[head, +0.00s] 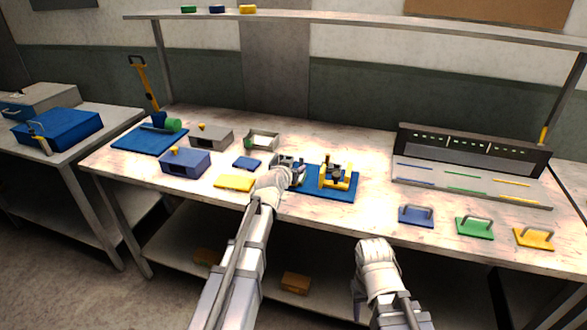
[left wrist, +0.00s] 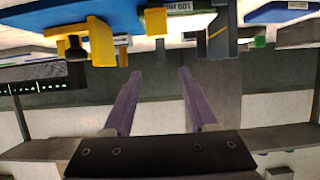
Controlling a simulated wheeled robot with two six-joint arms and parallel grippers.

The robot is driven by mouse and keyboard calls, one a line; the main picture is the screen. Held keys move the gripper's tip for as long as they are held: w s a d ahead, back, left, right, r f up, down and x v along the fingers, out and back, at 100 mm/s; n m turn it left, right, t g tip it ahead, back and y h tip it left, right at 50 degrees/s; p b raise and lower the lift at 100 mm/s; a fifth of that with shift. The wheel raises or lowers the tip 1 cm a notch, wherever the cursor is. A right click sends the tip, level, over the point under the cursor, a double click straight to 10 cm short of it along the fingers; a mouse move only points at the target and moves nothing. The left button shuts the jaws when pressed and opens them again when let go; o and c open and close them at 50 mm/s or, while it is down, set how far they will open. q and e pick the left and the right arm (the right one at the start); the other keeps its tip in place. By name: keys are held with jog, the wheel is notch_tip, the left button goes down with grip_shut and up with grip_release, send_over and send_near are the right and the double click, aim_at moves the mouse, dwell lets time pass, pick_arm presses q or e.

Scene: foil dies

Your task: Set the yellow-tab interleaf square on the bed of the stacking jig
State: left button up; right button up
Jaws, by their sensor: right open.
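The likely stacking jig, a yellow frame with dark parts (head: 335,177), stands on a blue mat (head: 347,194) mid-table. Its yellow parts also show upside down in the left wrist view (left wrist: 102,42). My left gripper (head: 292,168) is just left of the jig, above the table, with its purple fingers apart and nothing between them in the left wrist view (left wrist: 160,85). My right gripper (head: 374,245) is open, low at the table's front edge. I cannot tell which item is the yellow-tab interleaf; a flat yellow piece (head: 234,183) lies left of my left gripper.
A rack (head: 470,180) with blue, green and yellow strips stands at the right. Blue (head: 415,221), green (head: 474,233) and yellow (head: 534,243) handled plates lie before it. Blue (head: 184,166) and grey (head: 211,141) boxes stand at the left. A shelf (head: 340,24) runs above.

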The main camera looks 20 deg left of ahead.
pick_arm(q)
jog(key=shift+r, duration=0.1)
jog(key=p+v, duration=0.5)
jog(key=v, duration=0.7)
jog(key=shift+r, duration=0.25)
jog(key=s+d+f+m+g+h, duration=0.1)
jog(key=s+d+f+m+g, duration=0.1)
jog(key=s+d+f+g, duration=0.5)
jog(key=s+d+f+m+g, duration=0.1)
jog(key=s+d+f+g, duration=0.3)
jog(key=s+d, duration=0.55)
jog(key=s+f+g+y, duration=0.2)
jog(key=s+g, duration=0.1)
jog(key=s, duration=0.5)
jog(key=shift+s+d+f+y, duration=0.25)
jog(key=shift+s+d+y, duration=0.05)
jog(key=shift+s+y, duration=0.1)
